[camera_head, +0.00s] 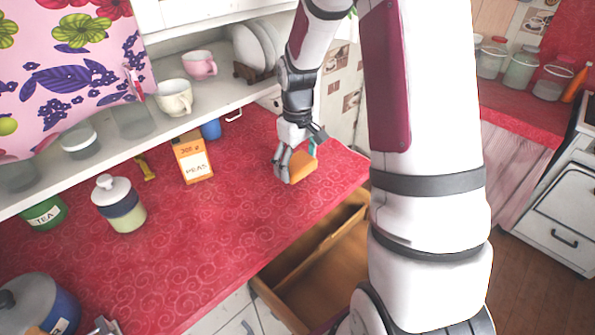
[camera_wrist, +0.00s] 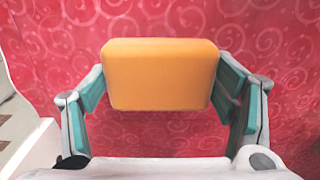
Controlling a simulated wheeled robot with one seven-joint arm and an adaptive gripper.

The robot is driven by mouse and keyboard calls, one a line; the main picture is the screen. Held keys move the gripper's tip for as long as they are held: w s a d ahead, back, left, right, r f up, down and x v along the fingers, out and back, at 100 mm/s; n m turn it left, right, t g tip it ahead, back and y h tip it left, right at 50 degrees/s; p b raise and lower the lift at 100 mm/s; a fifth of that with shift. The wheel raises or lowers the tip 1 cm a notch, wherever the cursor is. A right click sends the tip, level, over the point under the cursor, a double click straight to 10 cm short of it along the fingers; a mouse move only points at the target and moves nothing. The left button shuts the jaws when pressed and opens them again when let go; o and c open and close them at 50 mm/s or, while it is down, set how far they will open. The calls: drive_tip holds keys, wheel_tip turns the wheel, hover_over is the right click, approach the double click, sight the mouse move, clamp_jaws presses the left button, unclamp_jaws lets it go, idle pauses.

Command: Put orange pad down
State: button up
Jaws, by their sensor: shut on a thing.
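The orange pad (camera_head: 302,166) is a small rounded block near the right end of the red counter (camera_head: 240,225). My gripper (camera_head: 297,165) is shut on it from above. In the wrist view the pad (camera_wrist: 160,75) sits between the teal-lined fingers of my gripper (camera_wrist: 160,85), with the red patterned counter (camera_wrist: 50,35) behind it. The pad is at or just above the counter; I cannot tell whether it touches. The fingers hide part of it in the head view.
An orange peas carton (camera_head: 193,160), a blue cup (camera_head: 211,129) and a lidded jar (camera_head: 120,205) stand to the left. An open drawer (camera_head: 315,265) juts out below the front edge. The counter in front of the carton is clear.

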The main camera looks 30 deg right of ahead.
drive_tip(key=shift+f, duration=1.55)
drive_tip(key=shift+f, duration=0.15)
drive_tip(key=o, duration=0.9)
drive_tip(key=shift+o, duration=0.2)
wheel_tip(320, 180, up, 12)
drive_tip(key=shift+b, duration=0.3)
wheel_tip(320, 180, up, 7)
drive_tip(key=t, duration=0.1)
hover_over(297, 171)
drive_tip(key=s+a, duration=0.1)
drive_tip(key=a, duration=0.2)
drive_tip(key=s+a+r+m+t, duration=0.1)
drive_tip(key=s+a+r+t, duration=0.1)
drive_tip(key=s, duration=0.6)
drive_tip(key=s+a+r+m+t, duration=0.1)
drive_tip(key=s+a+r+t, duration=0.1)
drive_tip(key=s+a+r, duration=0.3)
drive_tip(key=s+a, duration=0.1)
drive_tip(key=s, duration=0.3)
drive_tip(key=shift+a, duration=0.4)
